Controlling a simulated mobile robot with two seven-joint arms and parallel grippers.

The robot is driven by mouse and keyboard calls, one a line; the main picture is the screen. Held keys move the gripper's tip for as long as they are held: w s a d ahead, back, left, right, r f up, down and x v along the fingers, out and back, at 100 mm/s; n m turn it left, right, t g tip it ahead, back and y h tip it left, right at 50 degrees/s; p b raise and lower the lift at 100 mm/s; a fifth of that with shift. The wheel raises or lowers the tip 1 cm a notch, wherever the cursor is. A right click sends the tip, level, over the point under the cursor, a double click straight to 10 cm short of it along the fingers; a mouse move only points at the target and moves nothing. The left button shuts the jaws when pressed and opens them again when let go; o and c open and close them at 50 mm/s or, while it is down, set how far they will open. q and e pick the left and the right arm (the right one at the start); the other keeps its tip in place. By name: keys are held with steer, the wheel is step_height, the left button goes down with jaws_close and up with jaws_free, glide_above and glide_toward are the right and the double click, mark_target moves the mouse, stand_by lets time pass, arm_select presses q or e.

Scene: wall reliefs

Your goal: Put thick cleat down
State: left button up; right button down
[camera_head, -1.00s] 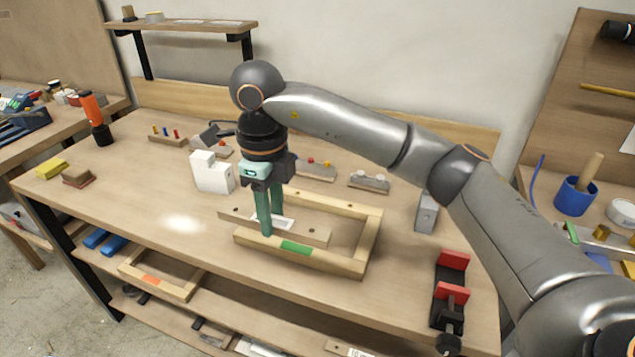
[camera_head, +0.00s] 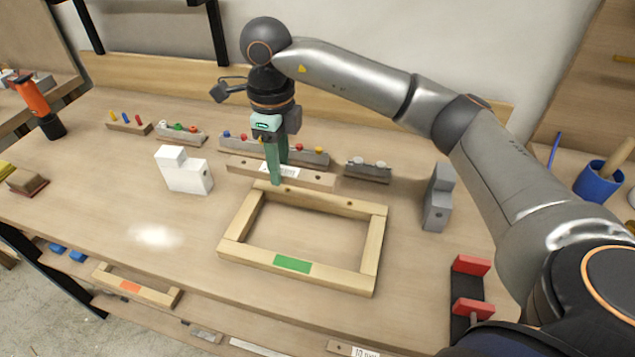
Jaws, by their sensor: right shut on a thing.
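The thick cleat (camera_head: 315,177) is a long wooden strip with a white label and a dark hole near each end. It lies level, left to right, just behind the wooden frame with the green mark (camera_head: 350,282). My right gripper (camera_head: 275,175) points down and is shut on the cleat near its middle, its green fingers covering part of the strip. Whether the cleat touches the table or hangs just above it, I cannot tell. My left gripper is out of view.
Behind the cleat is a grey rack with coloured pegs (camera_head: 232,145). A white stepped block (camera_head: 185,172) stands left, a grey stepped block (camera_head: 437,203) right. A red and black clamp (camera_head: 466,295) is at the front right. The table left of the frame is clear.

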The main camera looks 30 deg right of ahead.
glide_above(318, 197)
step_height(318, 197, down, 7)
steer(key=shift+a+p, duration=0.15)
steer(key=shift+p, duration=0.15)
steer(key=shift+d+f, duration=0.25)
steer(key=shift+f, duration=1.55)
steer(key=c, duration=1)
jaws_free()
steer(key=shift+f, duration=0.2)
steer(key=o, duration=0.5)
steer(key=shift+r, duration=0.1)
step_height(318, 197, up, 12)
steer(key=shift+r, duration=0.15)
